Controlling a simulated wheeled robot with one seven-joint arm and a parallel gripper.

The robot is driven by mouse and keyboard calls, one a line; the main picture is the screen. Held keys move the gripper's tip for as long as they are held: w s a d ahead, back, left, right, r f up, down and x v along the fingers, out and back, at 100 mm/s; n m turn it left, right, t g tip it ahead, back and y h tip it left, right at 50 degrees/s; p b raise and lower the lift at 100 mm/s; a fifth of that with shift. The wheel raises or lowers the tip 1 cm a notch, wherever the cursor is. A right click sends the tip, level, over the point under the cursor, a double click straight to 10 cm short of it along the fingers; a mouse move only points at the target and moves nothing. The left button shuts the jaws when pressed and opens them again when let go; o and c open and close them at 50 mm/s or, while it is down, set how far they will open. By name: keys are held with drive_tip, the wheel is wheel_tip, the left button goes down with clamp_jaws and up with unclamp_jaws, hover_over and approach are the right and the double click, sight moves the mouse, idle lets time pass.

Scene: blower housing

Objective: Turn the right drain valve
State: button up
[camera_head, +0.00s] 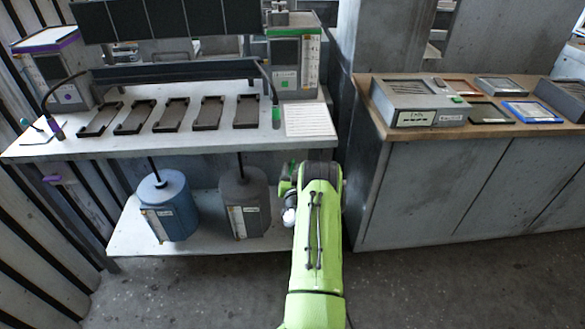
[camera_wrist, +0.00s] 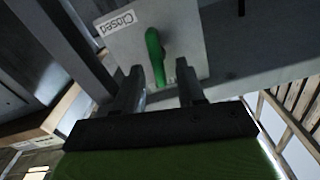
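A green valve handle (camera_wrist: 155,55) stands on a pale plate (camera_wrist: 180,22) in the wrist view. The plate has a label reading "Closed" beside the handle's upper left. My gripper (camera_wrist: 160,70) is open, with one finger on each side of the handle's lower end. A gap shows between the handle and each finger, and I cannot tell if either touches. In the head view, my arm reaches to the right end of the bench and hides the fingers and this handle. A purple handle (camera_head: 51,179) shows under the bench's left end.
The bench top (camera_head: 150,146) holds several dark trays. A blue drum (camera_head: 170,203) and a grey drum (camera_head: 245,203) stand on the lower shelf (camera_head: 130,238), left of my arm. A grey cabinet (camera_head: 450,185) stands close on the right. The floor in front is clear.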

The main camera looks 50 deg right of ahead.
drive_tip(key=shift+w+d+r, duration=0.1)
drive_tip(key=shift+w+d, duration=0.25)
drive_tip(key=shift+d, duration=0.2)
clamp_jaws()
drive_tip(key=shift+m+b, duration=0.3)
drive_tip(key=shift+m, duration=0.1)
drive_tip(key=shift+s+d+f+m+b, duration=0.15)
drive_tip(key=shift+m+b, duration=0.75)
drive_tip(key=shift+m, duration=1.65)
drive_tip(key=shift+s+d+f+m+b, duration=0.1)
drive_tip(key=shift+f+m+b, duration=0.2)
drive_tip(key=shift+m+b, duration=1.4)
drive_tip(key=shift+s+d+f+m+b, duration=0.1)
drive_tip(key=shift+s+f+m, duration=0.1)
drive_tip(key=shift+m, duration=3.15)
